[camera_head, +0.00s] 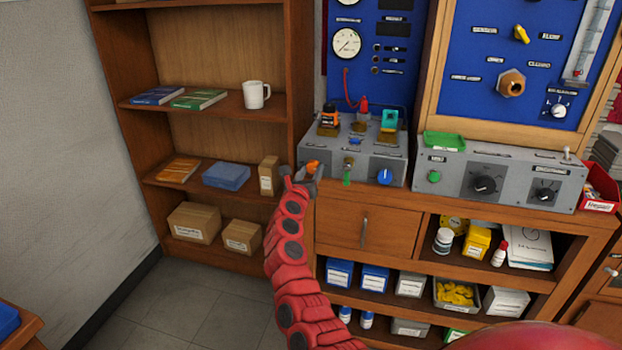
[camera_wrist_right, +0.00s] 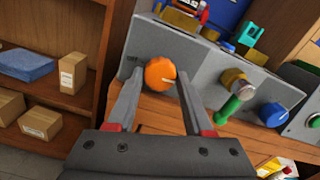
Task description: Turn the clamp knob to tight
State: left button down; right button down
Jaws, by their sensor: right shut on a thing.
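An orange round knob (camera_head: 312,167) sits at the left end of the front face of a grey bench box (camera_head: 397,169). No label readably names the clamp knob. My left gripper is out of view.
A second grey box (camera_head: 518,184) with black dials stands to the right on the wooden bench. Blue panels with gauges rise behind. A bookshelf (camera_head: 220,108) with a white mug (camera_head: 256,95) and cartons stands left. The floor at lower left is clear.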

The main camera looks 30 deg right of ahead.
jog(key=shift+f+m+b, duration=0.1)
jog(key=shift+m+b, duration=0.2)
jog(key=shift+m, duration=0.1)
dwell(0.3)
jog(key=shift+c, duration=1.5)
grip_release()
jog(key=shift+s+a, duration=0.35)
jog(key=shift+a, duration=0.2)
jog(key=v, duration=1.6)
jog(key=shift+s+p, duration=0.2)
jog(key=shift+p, duration=0.1)
